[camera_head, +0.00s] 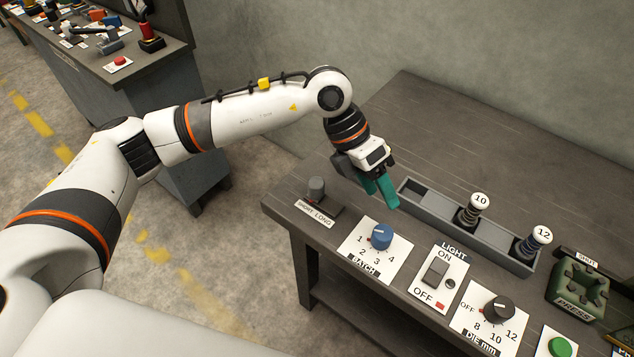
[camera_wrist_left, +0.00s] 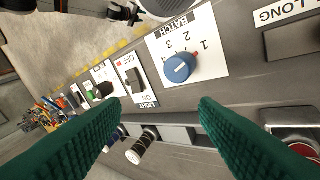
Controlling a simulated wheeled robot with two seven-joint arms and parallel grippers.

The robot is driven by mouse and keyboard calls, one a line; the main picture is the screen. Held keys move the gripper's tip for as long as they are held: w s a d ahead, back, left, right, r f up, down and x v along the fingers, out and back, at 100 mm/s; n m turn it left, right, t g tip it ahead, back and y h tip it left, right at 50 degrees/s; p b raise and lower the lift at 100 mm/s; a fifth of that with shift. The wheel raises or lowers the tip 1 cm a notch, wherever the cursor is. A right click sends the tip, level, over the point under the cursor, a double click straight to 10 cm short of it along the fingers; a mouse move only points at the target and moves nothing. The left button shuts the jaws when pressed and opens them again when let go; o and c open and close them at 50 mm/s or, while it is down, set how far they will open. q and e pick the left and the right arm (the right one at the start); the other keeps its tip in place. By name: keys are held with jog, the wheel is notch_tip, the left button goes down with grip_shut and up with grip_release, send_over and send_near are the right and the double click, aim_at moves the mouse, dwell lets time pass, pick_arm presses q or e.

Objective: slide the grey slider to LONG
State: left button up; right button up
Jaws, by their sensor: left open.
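The grey slider (camera_head: 317,187) is a short round knob standing in a dark slot at the left end of the workbench, in the head view. Its label plate (camera_head: 314,213) reads SHORT LONG, and the knob stands toward the SHORT end. My left gripper (camera_head: 382,196) has teal fingers and is to the right of the slider, above the bench and apart from the knob. In the left wrist view its fingers (camera_wrist_left: 160,104) are spread with nothing between them. That view shows the LONG part of the label (camera_wrist_left: 285,11) at the right edge; the knob is not clearly visible there.
A blue BATCH dial (camera_head: 381,236) sits just right of the slider, then a LIGHT switch (camera_head: 435,271) and a black DIE dial (camera_head: 498,309). A grey tray (camera_head: 419,200) holding two numbered spools lies behind them. A green press (camera_head: 577,292) is farther right. The bench behind the tray is bare.

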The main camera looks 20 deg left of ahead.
aim_at(317, 182)
pick_arm(q)
jog(key=w+a+r+n+t+y, duration=0.1)
jog(key=w+a+y, duration=0.2)
jog(key=a, duration=0.3)
jog(key=w+a+t+y, duration=0.1)
jog(key=w+a+y, duration=0.15)
jog(key=a, duration=0.45)
jog(key=shift+y, duration=0.45)
notch_tip(317, 182, down, 12)
jog(key=shift+s+d+r+p, duration=0.1)
jog(key=shift+d+r+p, duration=0.05)
jog(key=shift+p, duration=0.5)
